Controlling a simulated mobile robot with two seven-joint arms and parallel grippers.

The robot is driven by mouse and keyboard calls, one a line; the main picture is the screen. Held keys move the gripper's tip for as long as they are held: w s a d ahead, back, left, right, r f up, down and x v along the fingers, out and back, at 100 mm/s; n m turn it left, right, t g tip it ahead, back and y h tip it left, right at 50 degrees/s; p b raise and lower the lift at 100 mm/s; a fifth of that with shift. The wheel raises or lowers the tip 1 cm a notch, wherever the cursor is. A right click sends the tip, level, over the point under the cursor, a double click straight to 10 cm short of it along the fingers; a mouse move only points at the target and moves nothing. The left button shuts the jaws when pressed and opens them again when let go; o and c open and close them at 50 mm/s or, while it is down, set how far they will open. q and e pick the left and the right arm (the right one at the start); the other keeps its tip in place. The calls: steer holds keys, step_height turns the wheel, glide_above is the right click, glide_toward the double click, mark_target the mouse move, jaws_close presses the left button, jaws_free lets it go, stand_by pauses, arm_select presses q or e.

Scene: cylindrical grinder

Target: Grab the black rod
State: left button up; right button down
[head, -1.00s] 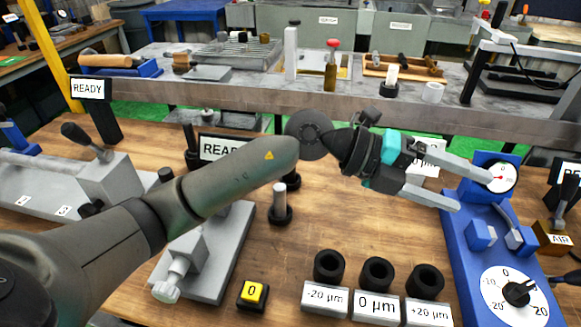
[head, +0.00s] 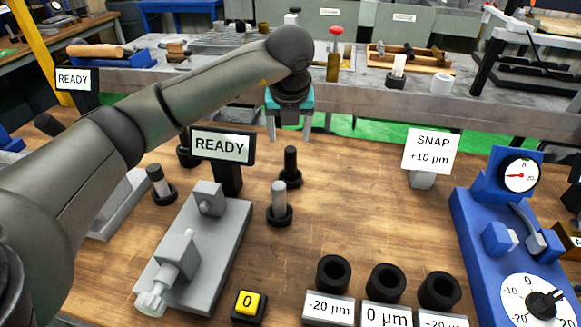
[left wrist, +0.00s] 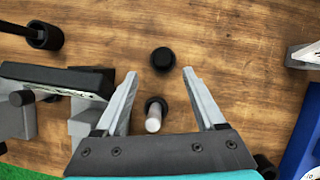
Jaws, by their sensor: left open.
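The black rod (head: 290,162) stands upright in a round black base on the wooden bench, just behind a silver rod (head: 279,196) in a similar base. My left gripper (head: 290,130) is open and empty, fingers pointing down, and appears just above the black rod in the head view. In the left wrist view the black rod (left wrist: 163,58) shows end-on, a little beyond the fingertips (left wrist: 160,76) and roughly centred between them. The silver rod (left wrist: 154,118) shows between the fingers, nearer the palm. My right gripper is not in view.
A READY sign (head: 223,146) and grey fixture (head: 205,245) stand left of the rods. Another dark post (head: 186,152) is partly hidden by the sign. A SNAP card (head: 430,152) and blue gauge stand (head: 485,225) are at right. Black rings (head: 333,272) line the front.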

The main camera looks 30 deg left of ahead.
mark_target(290, 151)
arm_select(q)
steer(key=x, duration=0.4)
steer(key=shift+f, duration=0.1)
steer(key=shift+w+f, duration=0.1)
steer(key=shift+f, duration=0.05)
steer(key=shift+w+f+b, duration=0.1)
steer(key=shift+f+b, duration=0.2)
steer(key=shift+b, duration=0.05)
steer(key=b+x, duration=0.1)
steer(key=x, duration=0.3)
steer(key=shift+w+f, duration=0.15)
steer(key=shift+f, duration=0.15)
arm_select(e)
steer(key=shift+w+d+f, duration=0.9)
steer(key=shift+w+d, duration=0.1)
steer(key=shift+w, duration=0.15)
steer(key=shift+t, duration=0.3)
arm_select(q)
steer(key=c, duration=0.6)
jaws_close()
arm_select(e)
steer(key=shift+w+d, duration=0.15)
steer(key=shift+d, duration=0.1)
